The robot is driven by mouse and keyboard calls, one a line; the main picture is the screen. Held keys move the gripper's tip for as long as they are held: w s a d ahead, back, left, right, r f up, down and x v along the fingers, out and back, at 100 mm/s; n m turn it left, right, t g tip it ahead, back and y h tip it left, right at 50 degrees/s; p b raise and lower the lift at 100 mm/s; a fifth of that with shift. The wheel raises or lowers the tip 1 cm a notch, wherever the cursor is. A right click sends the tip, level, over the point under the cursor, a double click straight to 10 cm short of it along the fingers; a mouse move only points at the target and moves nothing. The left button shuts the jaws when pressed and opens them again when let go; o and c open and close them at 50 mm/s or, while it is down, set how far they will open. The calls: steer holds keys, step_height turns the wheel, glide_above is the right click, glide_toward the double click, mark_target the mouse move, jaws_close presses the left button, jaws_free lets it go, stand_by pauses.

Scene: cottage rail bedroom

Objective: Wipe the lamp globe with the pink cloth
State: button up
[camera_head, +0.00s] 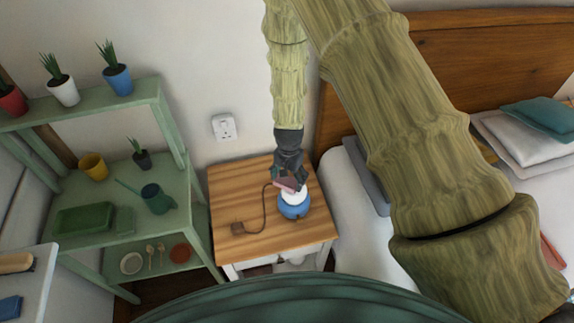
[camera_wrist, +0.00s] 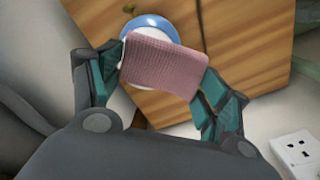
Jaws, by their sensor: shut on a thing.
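The lamp (camera_head: 294,209) has a blue base and a white globe (camera_head: 294,194), and it stands on the wooden bedside table. My gripper (camera_head: 290,180) is at the globe and shut on the pink cloth (camera_head: 286,184). In the wrist view the pink cloth (camera_wrist: 162,67) spans between the two fingers of my gripper (camera_wrist: 160,80). The cloth covers much of the white globe (camera_wrist: 135,65) there, and part of the blue base (camera_wrist: 148,22) shows beyond it. I cannot tell whether the cloth touches the globe.
A green shelf (camera_head: 120,190) with pots and dishes stands at the left. A bed with a wooden headboard (camera_head: 460,60) is at the right. A wall socket (camera_head: 224,127) is behind.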

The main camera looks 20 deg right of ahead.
steer(key=shift+s+r+p, duration=0.1)
steer(key=shift+r+p, duration=1.55)
steer(key=shift+r, duration=1.25)
